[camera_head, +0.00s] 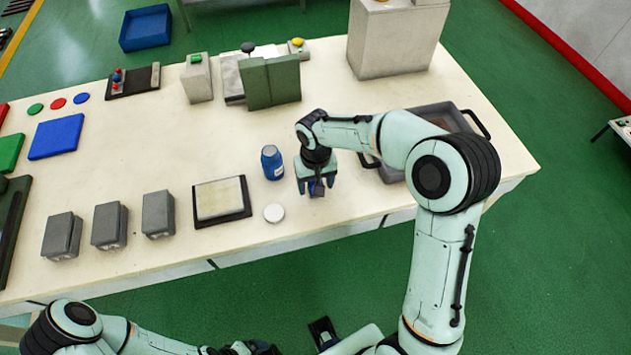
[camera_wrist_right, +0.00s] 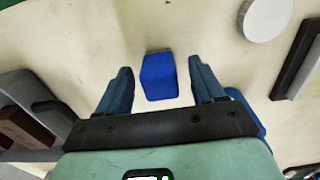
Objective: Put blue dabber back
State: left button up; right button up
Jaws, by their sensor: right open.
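A small blue block (camera_wrist_right: 158,76), which looks like the blue dabber, is on the pale tabletop between my right gripper's fingers in the right wrist view. Clear gaps show on both sides of it. In the head view a bit of the blue dabber (camera_head: 316,187) shows among the fingers, mostly hidden. My right gripper (camera_head: 315,190) points down, open around the dabber. It also shows in the right wrist view (camera_wrist_right: 160,90). A dark rack (camera_head: 145,80) with small red and blue pieces stands at the table's back left.
A blue bottle (camera_head: 271,163) stands just left of my right gripper, and a white disc (camera_head: 274,213) lies in front. A dark-rimmed board (camera_head: 221,219) is further left. A grey pan (camera_head: 432,108) is partly behind my right arm. Table centre is clear.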

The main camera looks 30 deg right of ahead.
pick_arm(q)
jog(key=shift+w+r+p, duration=0.25)
jog(key=shift+r+p, duration=0.1)
jog(key=shift+r, duration=0.1)
jog(key=shift+w+r+p, duration=0.2)
jog(key=shift+r+p, duration=0.15)
jog(key=shift+r, duration=0.1)
pick_arm(e)
notch_tip(320, 180, up, 12)
jog(key=shift+r, duration=0.2)
